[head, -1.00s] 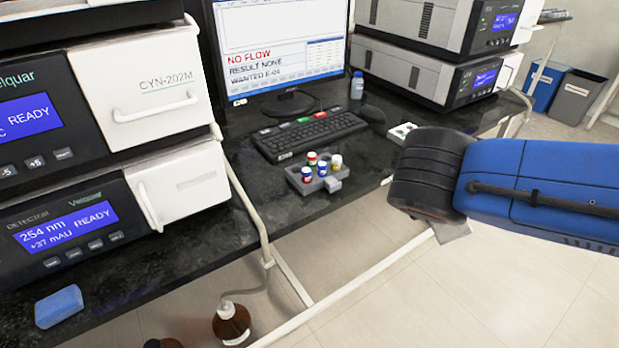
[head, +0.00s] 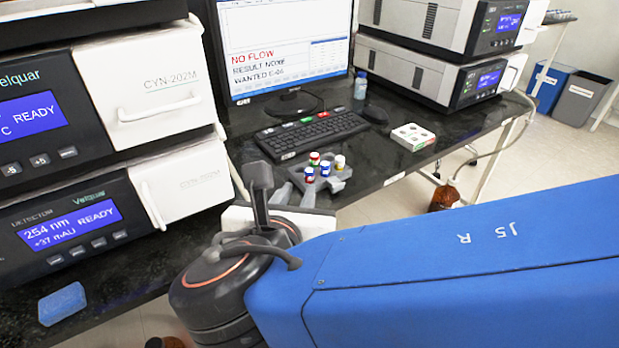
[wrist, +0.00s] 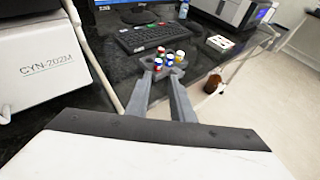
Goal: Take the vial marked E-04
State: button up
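My gripper (wrist: 161,77) points at the rack in the wrist view. Its two grey fingers are apart with nothing held between them. The vials stand beyond the fingertips. In the head view my arm and gripper (head: 296,182) are in front of the rack and hide part of its near side.
The monitor (head: 285,50) reads NO FLOW, RESULT NONE, WANTED E-04. A keyboard (head: 312,133) lies behind the rack. A white box (head: 412,137) and a small bottle (head: 360,86) stand to the right. Instrument stacks flank the bench; a blue sponge (head: 62,304) lies at front left.

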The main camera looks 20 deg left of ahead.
aim_at(309, 174)
jog(key=x, duration=1.2)
jog(key=shift+a, duration=0.1)
jog(key=shift+f+x, duration=0.2)
jog(key=shift+x, duration=1.1)
jog(key=shift+f+x, duration=0.2)
jog(key=shift+x, duration=1.1)
jog(key=shift+s+a, duration=0.1)
jog(key=shift+s, duration=0.05)
jog(key=c, duration=0.5)
